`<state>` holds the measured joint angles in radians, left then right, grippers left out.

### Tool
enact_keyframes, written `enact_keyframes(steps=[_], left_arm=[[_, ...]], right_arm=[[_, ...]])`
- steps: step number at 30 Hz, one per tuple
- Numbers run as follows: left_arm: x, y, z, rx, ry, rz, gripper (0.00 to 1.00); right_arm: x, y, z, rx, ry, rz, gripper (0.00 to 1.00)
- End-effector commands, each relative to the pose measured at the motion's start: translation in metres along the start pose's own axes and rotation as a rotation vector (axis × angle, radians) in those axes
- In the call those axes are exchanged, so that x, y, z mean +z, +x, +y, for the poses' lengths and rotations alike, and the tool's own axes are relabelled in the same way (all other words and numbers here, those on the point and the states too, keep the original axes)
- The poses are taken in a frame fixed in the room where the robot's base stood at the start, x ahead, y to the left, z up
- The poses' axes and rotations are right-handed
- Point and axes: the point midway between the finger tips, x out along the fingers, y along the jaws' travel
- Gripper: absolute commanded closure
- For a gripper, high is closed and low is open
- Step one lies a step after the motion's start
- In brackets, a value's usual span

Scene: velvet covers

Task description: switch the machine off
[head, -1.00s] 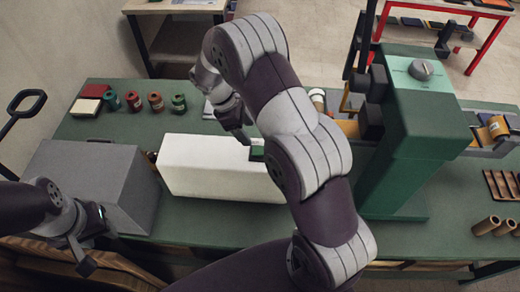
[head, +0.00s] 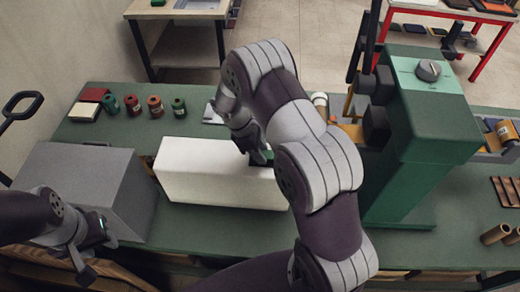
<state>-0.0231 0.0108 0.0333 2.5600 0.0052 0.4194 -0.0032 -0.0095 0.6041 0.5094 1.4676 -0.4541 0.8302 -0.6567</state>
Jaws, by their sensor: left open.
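The green machine (head: 425,130) stands on the right part of the table, with a round grey knob (head: 428,70) on its light-green top panel (head: 445,82). The knob has a pointer ridge; nothing touches it. My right gripper (head: 259,157) is over the right part of a white box (head: 205,170), at a small dark-green patch (head: 264,165) on it. Its fingers are dark and partly hidden, so I cannot tell whether they are apart or touching the patch. My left gripper (head: 94,250) is open and empty at lower left, in front of the grey box.
A grey sloped box (head: 90,185) stands at left. Several spools (head: 133,104) and red and white books (head: 85,112) lie behind it. My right arm crosses the middle, left of the machine. Brown tubes (head: 494,235) lie at right.

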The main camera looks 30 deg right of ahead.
Motion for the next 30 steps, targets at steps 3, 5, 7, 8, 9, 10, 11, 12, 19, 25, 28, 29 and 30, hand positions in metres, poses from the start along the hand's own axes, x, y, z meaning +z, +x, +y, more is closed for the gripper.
enact_keyframes(steps=[3, 5, 7, 8, 9, 10, 11, 12, 19, 25, 28, 29, 30], left_arm=[[-0.001, -0.004, 0.0, 0.0, 0.0, 0.0, 0.57], [-0.001, -0.012, 0.0, 0.0, 0.0, 0.0, 0.57], [-0.003, -0.023, 0.0, 0.0, 0.0, 0.0, 0.57], [-0.003, -0.027, 0.0, 0.0, 0.0, 0.0, 0.57], [-0.004, -0.031, 0.0, 0.0, 0.0, 0.0, 0.57], [-0.004, -0.033, 0.0, 0.0, 0.0, 0.0, 0.57], [-0.004, -0.034, 0.0, 0.0, 0.0, 0.0, 0.57], [-0.004, -0.035, 0.0, 0.0, 0.0, 0.0, 0.57], [-0.004, -0.033, 0.0, 0.0, 0.0, 0.0, 0.57], [-0.004, -0.033, 0.0, 0.0, 0.0, 0.0, 0.57], [-0.004, -0.033, 0.0, 0.0, 0.0, 0.0, 0.57], [-0.004, -0.033, 0.0, 0.0, 0.0, 0.0, 0.57], [-0.004, -0.033, 0.0, 0.0, 0.0, 0.0, 0.57]], right_arm=[[0.003, -0.002, 0.0, -0.001, 0.0, 0.026, 0.92], [0.006, -0.005, 0.0, -0.003, 0.002, 0.083, 0.93], [0.011, -0.007, 0.0, -0.005, 0.004, 0.173, 0.92], [0.012, -0.007, 0.0, -0.005, 0.005, 0.21, 0.92], [0.012, -0.006, -0.001, -0.006, 0.004, 0.251, 0.92], [0.012, -0.005, -0.001, -0.006, 0.002, 0.275, 0.92], [0.012, -0.004, -0.001, -0.005, 0.002, 0.293, 0.92], [0.012, -0.003, 0.0, -0.003, 0.001, 0.312, 0.92], [0.011, 0.0, 0.001, 0.003, 0.0, 0.331, 0.92], [0.011, 0.0, 0.001, 0.003, 0.0, 0.331, 0.36], [0.011, 0.0, 0.001, 0.002, 0.0, 0.33, 0.36], [0.01, 0.0, 0.001, 0.002, 0.0, 0.33, 0.36], [0.01, 0.0, 0.001, 0.002, 0.0, 0.33, 0.36]])
